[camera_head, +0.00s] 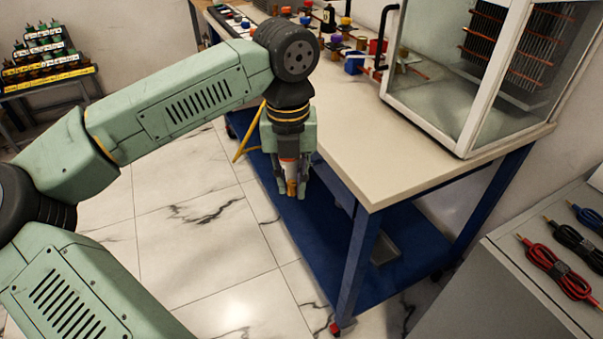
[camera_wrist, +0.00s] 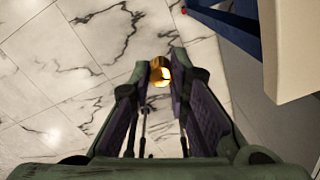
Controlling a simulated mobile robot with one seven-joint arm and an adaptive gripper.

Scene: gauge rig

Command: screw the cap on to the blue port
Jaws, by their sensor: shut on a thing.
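My gripper (camera_head: 292,192) points down beside the left long edge of the bench, over the lower blue shelf and floor. Its fingers are shut on a small brass cap (camera_head: 291,187). In the wrist view the cap (camera_wrist: 160,66) shows as a shiny gold round piece between the fingertips (camera_wrist: 160,76). A blue fitting (camera_head: 354,65) sits among coloured fittings on the bench top, left of the glass cabinet. It looks like the blue port, but it is too small to make out its opening. My gripper is far from it.
The cream bench top (camera_head: 390,165) is clear at its near end. A glass-walled cabinet (camera_head: 470,130) stands on its right. Small bottles and coloured parts crowd the far end. A grey cabinet (camera_head: 490,290) with cable coils is at lower right.

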